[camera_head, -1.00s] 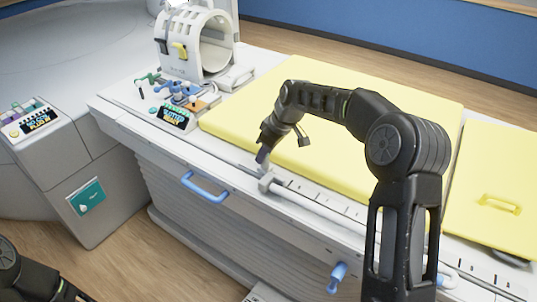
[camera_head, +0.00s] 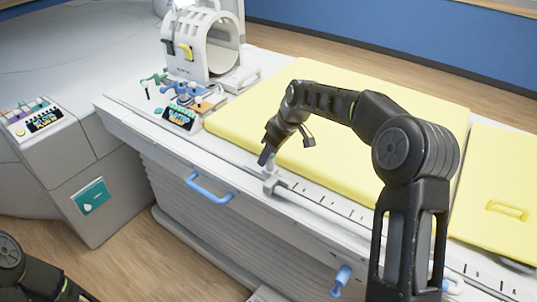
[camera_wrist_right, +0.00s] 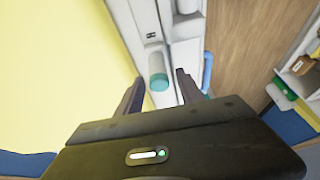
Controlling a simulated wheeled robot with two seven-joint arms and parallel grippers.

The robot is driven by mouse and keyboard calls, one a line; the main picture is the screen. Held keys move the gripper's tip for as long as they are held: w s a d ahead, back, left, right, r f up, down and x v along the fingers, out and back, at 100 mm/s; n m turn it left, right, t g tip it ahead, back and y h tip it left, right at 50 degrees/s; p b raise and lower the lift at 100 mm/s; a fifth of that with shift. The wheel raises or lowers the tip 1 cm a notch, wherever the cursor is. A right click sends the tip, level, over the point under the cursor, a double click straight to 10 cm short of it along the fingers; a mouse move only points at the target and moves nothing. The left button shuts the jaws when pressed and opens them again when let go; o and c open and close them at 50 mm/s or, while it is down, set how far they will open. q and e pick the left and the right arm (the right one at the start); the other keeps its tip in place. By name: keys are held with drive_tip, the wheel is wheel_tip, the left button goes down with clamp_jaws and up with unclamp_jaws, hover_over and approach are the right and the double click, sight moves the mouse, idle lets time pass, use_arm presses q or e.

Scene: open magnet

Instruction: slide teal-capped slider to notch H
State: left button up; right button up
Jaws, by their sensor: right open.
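The slider is a pale post with a teal cap (camera_wrist_right: 160,82), seen between my fingertips in the right wrist view. In the head view its grey block (camera_head: 271,185) sits on the rail along the bed's near edge, by the left end of a row of dark marks (camera_head: 330,207). I cannot read letters there, so notch H cannot be told. My right gripper (camera_head: 266,156) is at the post. In the right wrist view the right gripper (camera_wrist_right: 158,88) is open, one finger on each side of the cap; contact cannot be told. My left gripper is out of view.
A yellow pad (camera_head: 370,120) covers the bed beside the rail. A blue handle (camera_head: 208,188) and a blue knob (camera_head: 341,280) stick out from the front. A white ring-shaped model (camera_head: 205,45) and a small control panel (camera_head: 180,112) stand at the bed's far left.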

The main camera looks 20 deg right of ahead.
drive_tip(key=b+v, duration=0.1)
drive_tip(key=v, duration=0.6)
drive_tip(key=shift+r, duration=0.15)
drive_tip(key=shift+s, duration=0.1)
